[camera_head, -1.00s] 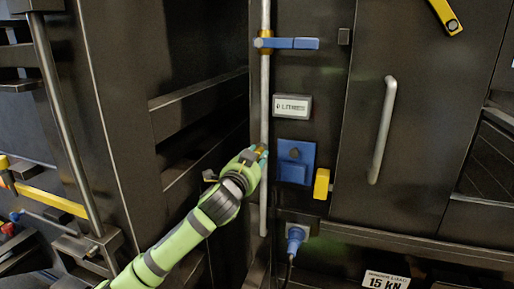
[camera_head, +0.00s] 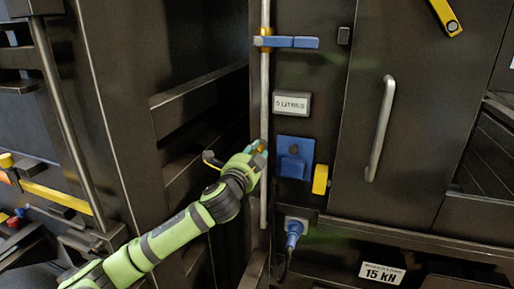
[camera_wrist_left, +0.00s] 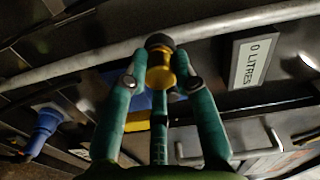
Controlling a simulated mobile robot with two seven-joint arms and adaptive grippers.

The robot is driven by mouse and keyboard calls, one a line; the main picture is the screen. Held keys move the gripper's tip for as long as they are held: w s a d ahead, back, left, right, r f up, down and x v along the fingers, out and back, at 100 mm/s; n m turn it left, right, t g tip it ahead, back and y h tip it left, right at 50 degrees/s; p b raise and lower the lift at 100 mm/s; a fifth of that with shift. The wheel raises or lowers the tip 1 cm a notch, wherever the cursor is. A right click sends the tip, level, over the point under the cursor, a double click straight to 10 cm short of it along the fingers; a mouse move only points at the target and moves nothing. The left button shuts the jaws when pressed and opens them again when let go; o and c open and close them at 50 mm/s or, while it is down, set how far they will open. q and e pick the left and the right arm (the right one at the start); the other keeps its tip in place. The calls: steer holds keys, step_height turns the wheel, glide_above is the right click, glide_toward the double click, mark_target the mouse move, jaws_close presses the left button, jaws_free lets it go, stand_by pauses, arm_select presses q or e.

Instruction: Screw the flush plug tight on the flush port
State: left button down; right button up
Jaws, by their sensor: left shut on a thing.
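My left gripper (camera_head: 259,152) is beside the grey vertical pipe, at the height of the blue panel. In the left wrist view its green fingers (camera_wrist_left: 162,75) close around a small yellow piece with a dark round end, which I take to be the flush plug (camera_wrist_left: 160,62). In the head view only a bit of yellow shows between the fingers. The flush port cannot be made out, and I cannot tell whether the plug sits on it. My right gripper is not in view.
The grey pipe (camera_head: 265,95) carries a blue lever (camera_head: 291,42) higher up. A "0 LITRES" display (camera_head: 292,104), a blue panel (camera_head: 294,158) and a yellow handle (camera_head: 320,179) are to the right. A blue cable plug (camera_head: 294,230) is below. A door handle (camera_head: 381,130) stands farther right.

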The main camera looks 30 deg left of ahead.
arm_select(q)
steer(key=m, duration=0.5)
steer(key=c, duration=0.9)
jaws_free()
steer(key=shift+c, duration=0.5)
